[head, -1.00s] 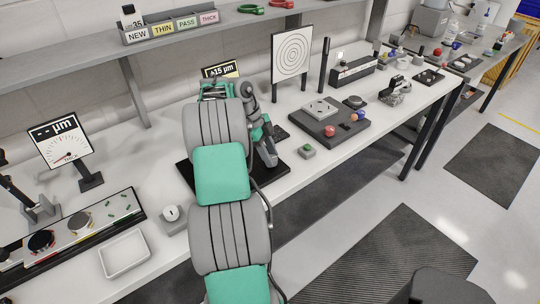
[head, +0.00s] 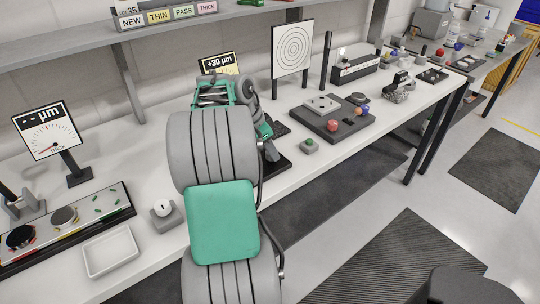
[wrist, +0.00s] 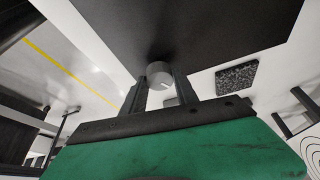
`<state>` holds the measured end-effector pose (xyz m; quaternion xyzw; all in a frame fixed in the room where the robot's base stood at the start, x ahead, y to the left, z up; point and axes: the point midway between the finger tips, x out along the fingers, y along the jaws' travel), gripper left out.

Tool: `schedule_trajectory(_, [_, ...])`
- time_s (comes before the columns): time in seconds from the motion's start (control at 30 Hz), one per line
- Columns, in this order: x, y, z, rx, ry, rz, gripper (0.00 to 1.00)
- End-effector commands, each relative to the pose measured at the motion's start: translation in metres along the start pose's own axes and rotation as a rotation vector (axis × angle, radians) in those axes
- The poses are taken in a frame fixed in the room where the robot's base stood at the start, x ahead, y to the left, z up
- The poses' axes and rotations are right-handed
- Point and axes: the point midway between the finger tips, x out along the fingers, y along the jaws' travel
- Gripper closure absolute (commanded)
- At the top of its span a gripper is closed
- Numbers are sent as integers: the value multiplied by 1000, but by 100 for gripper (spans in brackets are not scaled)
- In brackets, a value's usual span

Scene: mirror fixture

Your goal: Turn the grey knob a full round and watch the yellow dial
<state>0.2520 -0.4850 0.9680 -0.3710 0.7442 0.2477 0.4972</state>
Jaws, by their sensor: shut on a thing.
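The grey knob (wrist: 158,70) shows in the wrist view as a short round cylinder with a white line on its face, standing against a black plate. My gripper (wrist: 160,88) is shut on it, with one dark finger at each side. In the head view my arm hides the knob and the fingertips. The yellow dial (head: 217,63) stands behind my arm in the head view. Its dark top band reads +30 µm; its lower yellow face is largely covered, so I cannot see a needle.
A white-faced dial (head: 47,130) reading "-- µm" stands at left. A small white knob on a grey block (head: 164,212) and a white tray (head: 110,252) sit near the front edge.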

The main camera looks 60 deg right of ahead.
Motion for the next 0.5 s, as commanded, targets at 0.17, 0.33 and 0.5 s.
schedule_trajectory(0.17, [4,2,1,-145,-1,-60,100])
schedule_trajectory(0.33, [3,3,1,-268,-1,-111,100])
schedule_trajectory(0.5, [2,3,0,-360,-1,-149,100])
